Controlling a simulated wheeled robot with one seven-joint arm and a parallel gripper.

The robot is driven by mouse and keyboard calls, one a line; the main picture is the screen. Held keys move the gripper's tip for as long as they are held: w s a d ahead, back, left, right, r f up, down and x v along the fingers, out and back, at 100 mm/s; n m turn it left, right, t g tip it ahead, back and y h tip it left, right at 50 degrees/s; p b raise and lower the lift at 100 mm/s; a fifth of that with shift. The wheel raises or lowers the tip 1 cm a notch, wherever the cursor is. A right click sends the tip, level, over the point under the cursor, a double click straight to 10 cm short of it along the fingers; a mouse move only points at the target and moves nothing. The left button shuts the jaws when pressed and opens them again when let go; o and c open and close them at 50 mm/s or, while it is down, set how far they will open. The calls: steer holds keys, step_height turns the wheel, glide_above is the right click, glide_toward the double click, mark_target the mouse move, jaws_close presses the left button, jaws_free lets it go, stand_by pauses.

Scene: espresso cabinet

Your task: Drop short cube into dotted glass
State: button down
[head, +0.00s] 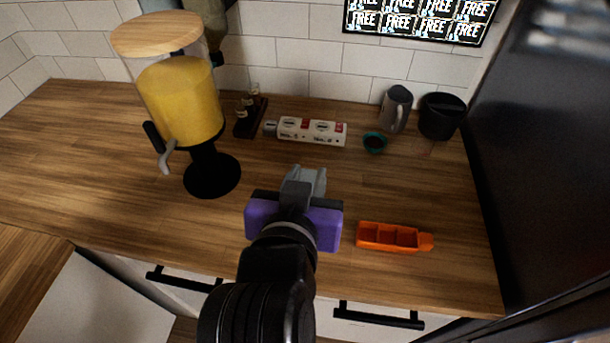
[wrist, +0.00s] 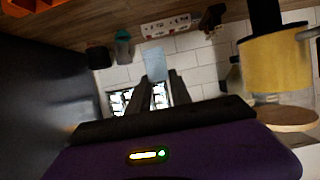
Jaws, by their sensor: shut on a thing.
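My gripper (head: 304,181) is in the air over the middle of the counter, pointing toward the back wall. In the wrist view its two fingers (wrist: 155,82) are shut on a pale, bluish translucent block (wrist: 155,62), which looks like the short cube. The block sticks out beyond the fingertips. In the head view it is hard to tell apart from the grey fingers. I can make out no glass with dots in either view. It may be hidden behind my arm or out of frame.
An orange divided tray (head: 388,238) lies at the front right. A yellow drink dispenser (head: 182,101) stands left, near a bottle rack (head: 250,119).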

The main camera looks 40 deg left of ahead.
step_height(320, 180, down, 4)
steer(key=b, duration=0.3)
steer(key=shift+d, duration=0.1)
steer(key=c, duration=1.1)
jaws_free()
steer(key=v, duration=0.7)
steer(key=shift+s+d+r+b, duration=0.15)
steer(key=shift+s+b, duration=0.15)
steer(key=shift+b, duration=0.1)
